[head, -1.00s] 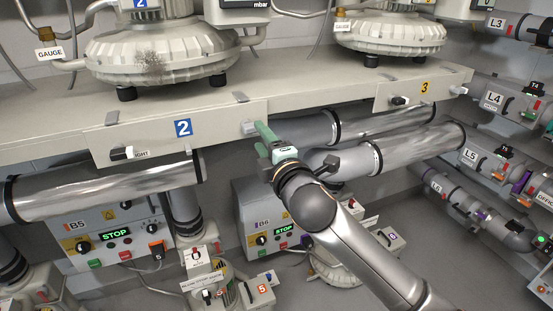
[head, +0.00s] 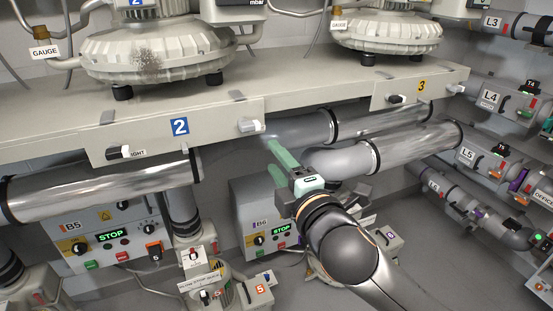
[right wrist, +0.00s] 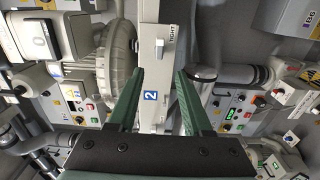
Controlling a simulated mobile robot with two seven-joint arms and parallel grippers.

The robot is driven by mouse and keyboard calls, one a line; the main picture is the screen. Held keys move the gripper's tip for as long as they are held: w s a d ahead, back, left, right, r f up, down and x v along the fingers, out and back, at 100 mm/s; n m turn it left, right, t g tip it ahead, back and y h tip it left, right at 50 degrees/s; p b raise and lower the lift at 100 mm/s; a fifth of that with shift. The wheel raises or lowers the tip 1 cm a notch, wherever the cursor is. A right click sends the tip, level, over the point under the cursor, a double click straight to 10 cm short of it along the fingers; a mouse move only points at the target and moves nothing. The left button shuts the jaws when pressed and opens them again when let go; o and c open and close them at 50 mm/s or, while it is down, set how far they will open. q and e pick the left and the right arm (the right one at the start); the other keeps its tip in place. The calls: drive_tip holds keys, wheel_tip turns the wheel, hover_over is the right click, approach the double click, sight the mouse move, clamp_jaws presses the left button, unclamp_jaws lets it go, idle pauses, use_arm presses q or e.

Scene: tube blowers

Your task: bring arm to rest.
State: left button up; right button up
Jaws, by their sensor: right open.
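My right arm comes in from the lower right of the head view. Its gripper (head: 274,158) has green fingers and hangs in free air just below the right end of the panel marked 2 (head: 181,127). In the right wrist view the two green fingers (right wrist: 157,100) stand apart with nothing between them. The panel's pale right-hand knob (head: 249,125) is a little above the fingertips and apart from them. A knob also shows in the right wrist view (right wrist: 160,46), beyond the fingers. My left gripper does not show.
A long beige shelf (head: 60,108) carries two blowers, one at left (head: 150,62) and one at right (head: 385,38). Metal pipes (head: 100,184) run beneath it. Control boxes B5 (head: 75,226) and B6 (head: 262,222) stand lower down. Several pipe valves line the right wall.

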drive_tip(key=s+d+f+m+g+p, duration=0.1)
drive_tip(key=s+f+m+g, duration=0.15)
drive_tip(key=f, duration=0.55)
drive_tip(key=s+d+f+m+g+h, duration=0.15)
drive_tip(key=f+m, duration=0.25)
drive_tip(key=f, duration=0.4)
drive_tip(key=s+d+f+m+g+p, duration=0.1)
drive_tip(key=d+f+m, duration=0.1)
drive_tip(key=f+m, duration=0.35)
drive_tip(key=s+d+f+m+g+h, duration=0.1)
drive_tip(key=s+d+f+m, duration=0.2)
drive_tip(key=s+f, duration=0.6)
drive_tip(key=s+d+f+m+g+p, duration=0.1)
drive_tip(key=s+d+f+m, duration=0.3)
drive_tip(key=s+f, duration=0.5)
drive_tip(key=shift+s+d+f+g+h, duration=0.25)
drive_tip(key=shift+d+f+g+h, duration=0.15)
drive_tip(key=shift+f, duration=0.1)
drive_tip(key=shift+a, duration=0.15)
